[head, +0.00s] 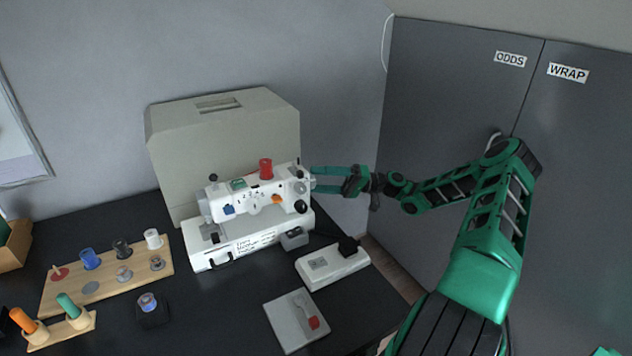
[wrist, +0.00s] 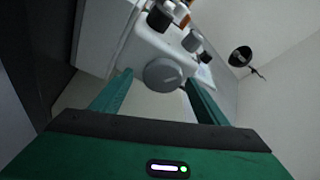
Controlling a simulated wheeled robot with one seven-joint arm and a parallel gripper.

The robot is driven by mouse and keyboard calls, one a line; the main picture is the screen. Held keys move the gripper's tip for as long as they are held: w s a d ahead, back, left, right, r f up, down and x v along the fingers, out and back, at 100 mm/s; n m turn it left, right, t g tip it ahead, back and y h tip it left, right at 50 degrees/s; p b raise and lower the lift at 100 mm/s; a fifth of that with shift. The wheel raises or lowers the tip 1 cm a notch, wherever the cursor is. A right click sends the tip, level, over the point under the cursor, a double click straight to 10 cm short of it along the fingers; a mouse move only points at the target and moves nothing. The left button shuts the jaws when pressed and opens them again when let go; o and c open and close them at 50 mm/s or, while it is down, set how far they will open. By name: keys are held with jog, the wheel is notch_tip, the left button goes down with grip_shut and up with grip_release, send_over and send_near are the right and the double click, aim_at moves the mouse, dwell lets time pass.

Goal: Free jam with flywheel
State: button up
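A white sewing machine (head: 262,215) stands on the dark desk, with a red spool (head: 265,168) on top and a handwritten label on its base. Its flywheel is the round grey knob (wrist: 163,75) on the machine's right end, large in the wrist view. My gripper (head: 313,178) reaches in from the right at the height of that end, and it also shows in the wrist view (wrist: 158,78). Its green fingers are open, one on each side of the flywheel, with visible gaps. In the head view the flywheel is partly hidden by the fingers.
A grey machine cover (head: 225,130) stands behind the machine. Grey cabinet doors (head: 450,90) stand close behind my arm.

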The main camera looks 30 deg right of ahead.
jog(key=shift+d, duration=0.1)
jog(key=v, duration=1)
jog(key=shift+d+f, duration=0.2)
jog(key=shift+d, duration=0.1)
jog(key=shift+s, duration=0.15)
